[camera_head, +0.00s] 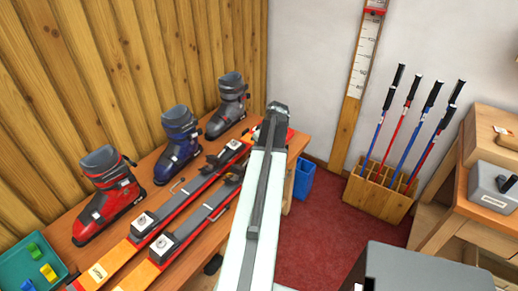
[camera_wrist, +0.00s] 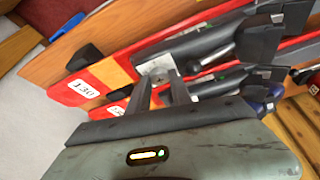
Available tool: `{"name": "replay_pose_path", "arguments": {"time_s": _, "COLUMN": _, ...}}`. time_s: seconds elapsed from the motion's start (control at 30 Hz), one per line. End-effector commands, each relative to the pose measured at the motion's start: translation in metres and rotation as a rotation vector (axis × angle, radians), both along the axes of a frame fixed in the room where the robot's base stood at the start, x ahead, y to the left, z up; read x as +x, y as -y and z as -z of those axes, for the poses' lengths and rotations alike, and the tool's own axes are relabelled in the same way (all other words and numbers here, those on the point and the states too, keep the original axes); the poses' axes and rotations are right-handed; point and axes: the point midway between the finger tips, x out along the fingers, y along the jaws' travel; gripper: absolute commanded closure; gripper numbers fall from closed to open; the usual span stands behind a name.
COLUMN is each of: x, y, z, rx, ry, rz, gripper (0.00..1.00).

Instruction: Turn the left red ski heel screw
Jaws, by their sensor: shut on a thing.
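Two red and orange skis lie side by side on the bench: the left ski (camera_head: 112,257) and the right ski (camera_head: 140,275). Each has dark bindings and a silver heel plate at its near end. My gripper (camera_head: 277,108) reaches over the far end of the skis. In the wrist view its two fingers (camera_wrist: 160,84) stand at a silver plate (camera_wrist: 155,64) on the ski marked 130 (camera_wrist: 68,92). They are shut on the heel screw there, which the fingertips mostly hide.
A red boot (camera_head: 108,198), a blue boot (camera_head: 177,145) and a grey boot (camera_head: 228,105) stand along the wooden wall, left of the skis. A teal tray (camera_head: 15,275) sits at the near left. A pole rack (camera_head: 378,200) stands on the floor at right.

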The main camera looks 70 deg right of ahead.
Motion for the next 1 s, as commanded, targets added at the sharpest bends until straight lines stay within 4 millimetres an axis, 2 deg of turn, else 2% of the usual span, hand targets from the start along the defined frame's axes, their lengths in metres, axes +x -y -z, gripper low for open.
{"name": "replay_pose_path", "arguments": {"time_s": 0.17, "x": 0.000, "y": 0.000, "z": 0.000, "rx": 0.001, "ry": -0.002, "rz": 0.000, "gripper": 1.00}}
{"name": "replay_pose_path", "arguments": {"time_s": 0.2, "x": -0.001, "y": 0.000, "z": 0.000, "rx": 0.001, "ry": -0.002, "rz": 0.000, "gripper": 0.72}}
{"name": "replay_pose_path", "arguments": {"time_s": 0.27, "x": -0.001, "y": 0.000, "z": 0.000, "rx": 0.000, "ry": -0.001, "rz": 0.000, "gripper": 0.55}}
{"name": "replay_pose_path", "arguments": {"time_s": 0.3, "x": -0.001, "y": 0.000, "z": 0.000, "rx": 0.000, "ry": -0.001, "rz": 0.000, "gripper": 0.53}}
{"name": "replay_pose_path", "arguments": {"time_s": 0.67, "x": -0.002, "y": -0.001, "z": -0.004, "rx": 0.000, "ry": -0.001, "rz": 0.002, "gripper": 0.53}}
{"name": "replay_pose_path", "arguments": {"time_s": 0.77, "x": -0.005, "y": -0.002, "z": -0.015, "rx": 0.000, "ry": 0.000, "rz": 0.002, "gripper": 0.53}}
{"name": "replay_pose_path", "arguments": {"time_s": 1.0, "x": -0.018, "y": -0.010, "z": -0.057, "rx": 0.000, "ry": 0.000, "rz": 0.003, "gripper": 0.53}}
